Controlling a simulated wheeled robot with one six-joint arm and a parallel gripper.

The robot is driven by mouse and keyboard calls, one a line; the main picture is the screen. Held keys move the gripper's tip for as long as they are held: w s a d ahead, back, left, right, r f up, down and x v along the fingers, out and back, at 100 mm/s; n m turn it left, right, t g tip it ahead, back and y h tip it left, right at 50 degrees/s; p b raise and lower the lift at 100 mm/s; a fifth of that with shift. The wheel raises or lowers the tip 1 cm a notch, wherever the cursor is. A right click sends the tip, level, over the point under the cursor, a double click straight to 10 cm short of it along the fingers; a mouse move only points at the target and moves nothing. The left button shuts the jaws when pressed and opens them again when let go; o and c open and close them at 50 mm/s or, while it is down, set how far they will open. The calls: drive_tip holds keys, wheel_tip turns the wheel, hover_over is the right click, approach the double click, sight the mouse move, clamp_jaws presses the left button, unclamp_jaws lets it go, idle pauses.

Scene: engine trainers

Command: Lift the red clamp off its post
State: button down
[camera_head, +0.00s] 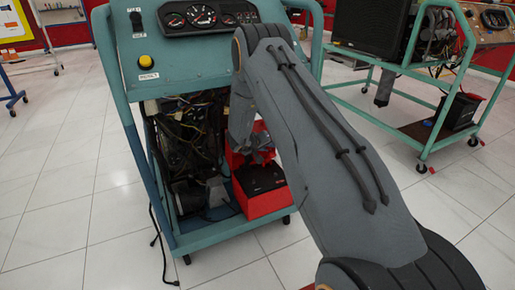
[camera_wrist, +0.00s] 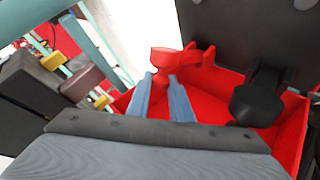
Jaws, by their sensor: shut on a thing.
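The red clamp (camera_wrist: 167,60) is at the upper middle of the wrist view, with a red arm reaching right along the edge of the black battery (camera_wrist: 250,30). My gripper (camera_wrist: 160,80) has its two blue-grey fingers closed around the clamp's lower part. The post is hidden, so I cannot tell whether the clamp still sits on it. In the head view my arm hides most of the clamp area; my gripper (camera_head: 258,150) is just above the battery (camera_head: 260,178).
The battery sits in a red tray (camera_head: 268,207) low on the teal engine stand (camera_head: 128,130). A black clamp (camera_wrist: 258,100) is to the right of my fingers. Wires (camera_head: 190,125) crowd the left of the bay. Another trainer stand (camera_head: 425,85) is at the right.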

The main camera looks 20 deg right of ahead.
drive_tip(key=shift+w+d+g, duration=0.1)
drive_tip(key=shift+d+g, duration=0.05)
drive_tip(key=shift+g, duration=0.15)
drive_tip(key=shift+f, duration=0.1)
drive_tip(key=c, duration=1.6)
unclamp_jaws()
drive_tip(key=shift+a, duration=0.2)
drive_tip(key=shift+a+r, duration=0.2)
drive_tip(key=shift+r, duration=0.1)
drive_tip(key=p+v, duration=0.2)
drive_tip(key=v, duration=0.5)
